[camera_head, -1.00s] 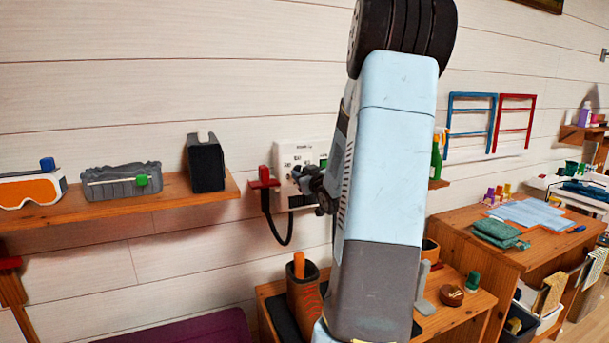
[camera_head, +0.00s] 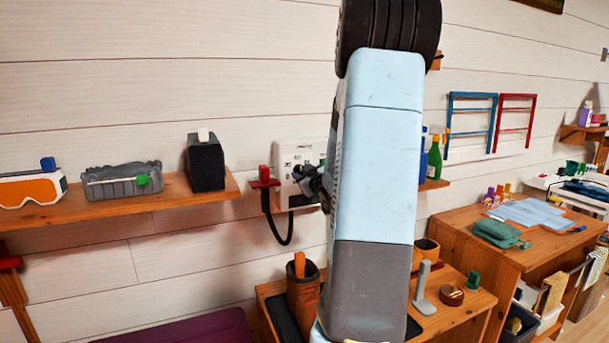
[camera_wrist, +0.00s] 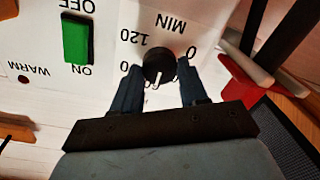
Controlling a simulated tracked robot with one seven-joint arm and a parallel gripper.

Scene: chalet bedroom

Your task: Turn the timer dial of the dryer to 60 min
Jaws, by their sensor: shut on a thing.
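The dryer (camera_head: 290,160) is a white wall box with printed markings. In the wrist view its panel appears upside down, with the round black timer dial (camera_wrist: 158,64) under the "MIN" print. "120" is at the dial's upper left and "0" at its right; another number at the left is partly hidden. The dial's white pointer line points down in that picture, away from "MIN". My gripper (camera_wrist: 160,72) has one finger on each side of the dial and is shut on it. In the head view my gripper (camera_head: 308,182) is at the dryer's front, hiding part of the panel.
A green switch (camera_wrist: 77,40) sits between "OFF" and "ON", beside the "WARM" lamp (camera_wrist: 23,79). A red holder (camera_head: 264,182) with a black hose is left of the dryer. A shelf (camera_head: 130,208) with goggles and a black box is farther left. A bench with boots stands below.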

